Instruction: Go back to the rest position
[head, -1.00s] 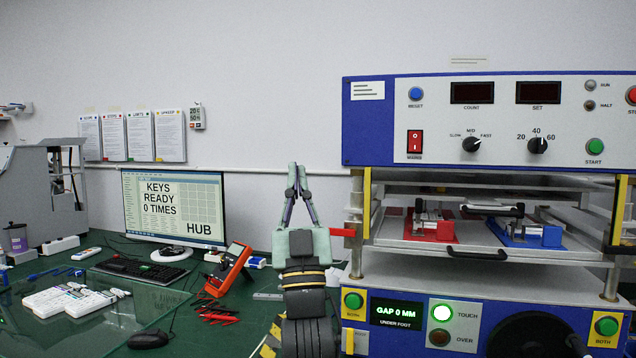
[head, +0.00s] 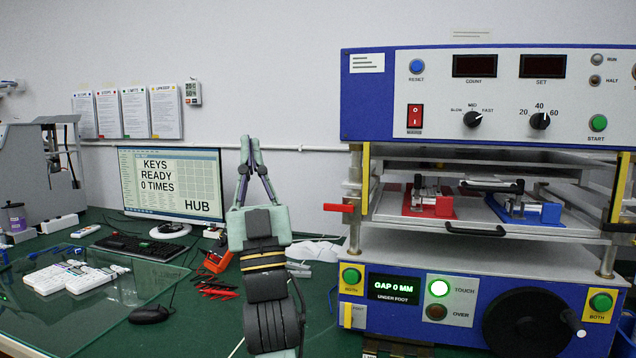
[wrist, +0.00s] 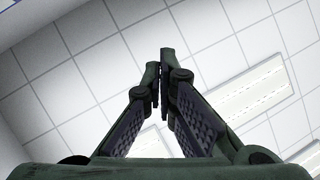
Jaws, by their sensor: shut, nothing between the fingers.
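My gripper (head: 249,142) is raised upright in the middle of the head view, left of the blue and white test machine. Its fingertips are together with nothing between them. In the wrist view, my gripper (wrist: 159,75) points up at the ceiling and its two fingers meet at the tips.
The test machine (head: 372,118) stands at right, with a red lever (head: 338,208) jutting left near my arm. A monitor (head: 172,185), keyboard (head: 140,247), mouse (head: 149,314) and white remotes (head: 75,277) are at left. The air around my gripper is clear.

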